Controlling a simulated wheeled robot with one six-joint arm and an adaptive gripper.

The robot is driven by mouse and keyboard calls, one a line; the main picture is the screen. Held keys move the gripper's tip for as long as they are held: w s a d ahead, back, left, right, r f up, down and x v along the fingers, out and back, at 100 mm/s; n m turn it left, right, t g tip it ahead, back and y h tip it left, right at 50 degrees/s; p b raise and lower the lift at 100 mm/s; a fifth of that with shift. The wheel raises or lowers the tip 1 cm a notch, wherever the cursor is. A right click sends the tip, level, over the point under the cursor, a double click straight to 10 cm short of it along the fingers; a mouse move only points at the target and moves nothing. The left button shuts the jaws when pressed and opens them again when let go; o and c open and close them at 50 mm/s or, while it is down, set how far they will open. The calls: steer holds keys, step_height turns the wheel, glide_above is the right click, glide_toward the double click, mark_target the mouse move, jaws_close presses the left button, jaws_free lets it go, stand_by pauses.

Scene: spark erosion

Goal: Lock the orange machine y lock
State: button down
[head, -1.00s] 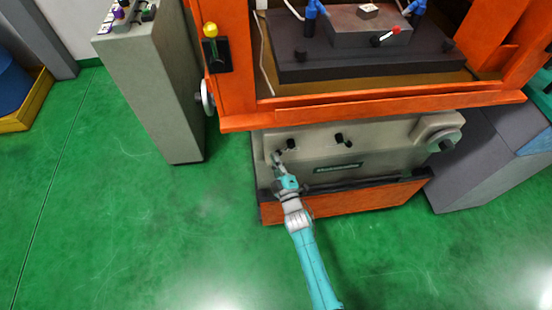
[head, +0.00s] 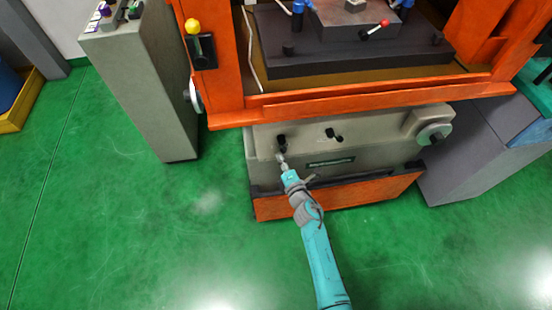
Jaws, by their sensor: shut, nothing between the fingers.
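The orange machine (head: 340,108) stands ahead, with a grey-beige front base (head: 374,146) below its orange frame. Two small black levers sit on that base: a left lever (head: 281,141) and a right lever (head: 335,135). No readable label tells which one is the y lock. My gripper (head: 282,158) is shut and empty, its tip just below the left lever. The tip is at or very near this lever; contact is too small to tell. The right lever is clear of my arm, tilted down to the right.
A round handwheel (head: 434,134) is on the right of the base, another (head: 193,97) on the left side. A grey control pedestal (head: 142,90) stands left. A grey cabinet (head: 480,150) stands right. Green floor (head: 120,230) is free in front.

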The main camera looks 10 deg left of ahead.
steer(key=shift+w+d+r+n+h, duration=0.15)
steer(key=shift+w+d+n, duration=0.05)
steer(key=shift+d+n, duration=0.5)
steer(key=shift+w+d+r+n+h, duration=0.1)
steer(key=shift+w+d+r+n, duration=0.1)
steer(key=shift+d+n, duration=0.5)
steer(key=shift+w+d+r+n+h, duration=0.2)
steer(key=shift+d+n, duration=0.4)
steer(key=shift+n, duration=0.2)
steer(key=shift+w+d+r, duration=0.1)
steer(key=shift+d, duration=0.05)
